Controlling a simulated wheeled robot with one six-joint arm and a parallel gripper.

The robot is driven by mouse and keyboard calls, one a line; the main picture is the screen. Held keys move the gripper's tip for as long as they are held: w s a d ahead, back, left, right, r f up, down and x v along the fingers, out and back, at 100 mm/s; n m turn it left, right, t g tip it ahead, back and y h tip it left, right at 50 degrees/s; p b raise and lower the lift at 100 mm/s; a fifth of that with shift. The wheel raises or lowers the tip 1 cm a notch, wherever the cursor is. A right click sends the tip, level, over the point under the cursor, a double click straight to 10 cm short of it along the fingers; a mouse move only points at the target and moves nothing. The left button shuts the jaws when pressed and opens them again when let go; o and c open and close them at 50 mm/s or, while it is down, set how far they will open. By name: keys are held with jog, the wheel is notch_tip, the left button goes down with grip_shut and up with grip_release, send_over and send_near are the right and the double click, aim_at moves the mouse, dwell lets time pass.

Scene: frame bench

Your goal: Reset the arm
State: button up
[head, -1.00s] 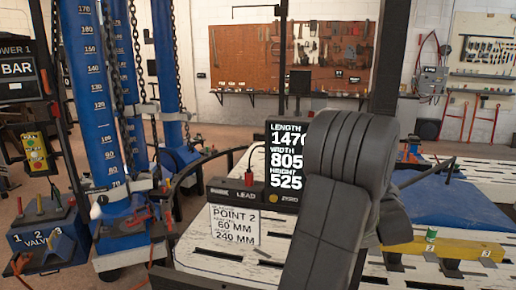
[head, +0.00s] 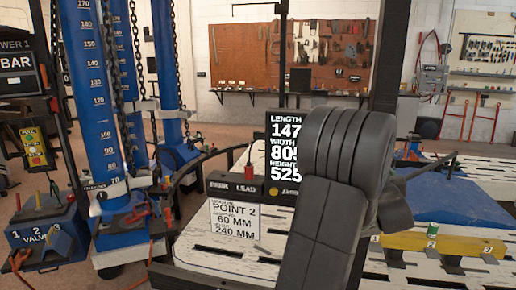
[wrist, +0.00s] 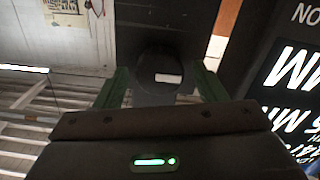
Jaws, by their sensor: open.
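My arm (head: 330,190) stands folded in front of the bench in the head view and hides part of the display. My gripper is not visible in the head view. In the wrist view my gripper (wrist: 162,88) shows two green fingers set well apart, with nothing held between them. Beyond the fingers is a dark round knob (wrist: 158,74) with a white mark, on a dark surface. I cannot tell whether the fingers touch it.
A black display (head: 283,150) with white dimensions stands on the white slotted bench (head: 200,254). A box marked LEAD (head: 247,188), a POINT 2 card (head: 233,220) and a yellow bar (head: 465,247) are near my arm. Blue towers (head: 95,100) with chains stand left.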

jog(key=n, duration=0.4)
jog(key=shift+n, duration=0.4)
jog(key=shift+a+n, duration=0.1)
jog(key=shift+n, duration=1.8)
